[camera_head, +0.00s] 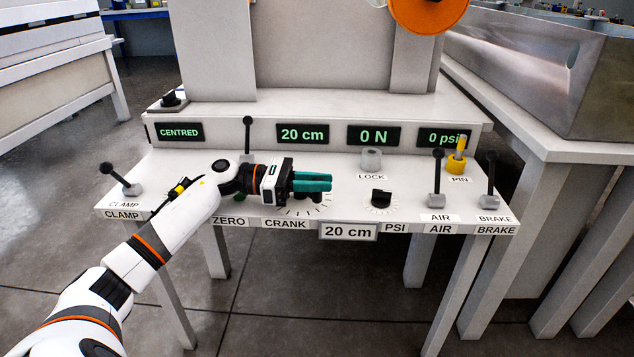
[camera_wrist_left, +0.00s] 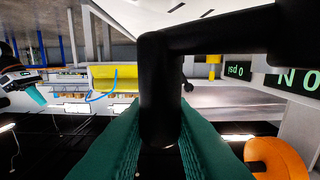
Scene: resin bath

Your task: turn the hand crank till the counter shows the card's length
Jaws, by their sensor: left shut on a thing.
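My left gripper (camera_head: 314,182) has teal fingers and is shut on the black crank handle (camera_wrist_left: 158,95) above the CRANK label. The left wrist view shows the handle upright between the fingers, joined to a black crank arm (camera_wrist_left: 215,32). In the head view the fingers hide most of the crank, above its dial marks. The counter (camera_head: 303,133) reads 20 cm in green. The card (camera_head: 348,231) on the front edge also reads 20 cm. My right gripper (camera_wrist_left: 36,94) shows small at the left of the left wrist view; its jaw opening is unclear.
Other displays read CENTRED (camera_head: 179,132), 0 N (camera_head: 373,135) and 0 psi (camera_head: 443,138). Black levers stand at CLAMP (camera_head: 118,178), AIR (camera_head: 437,180) and BRAKE (camera_head: 490,180). A grey lock (camera_head: 371,160), a black PSI knob (camera_head: 381,199) and a yellow pin (camera_head: 457,162) are right of the gripper.

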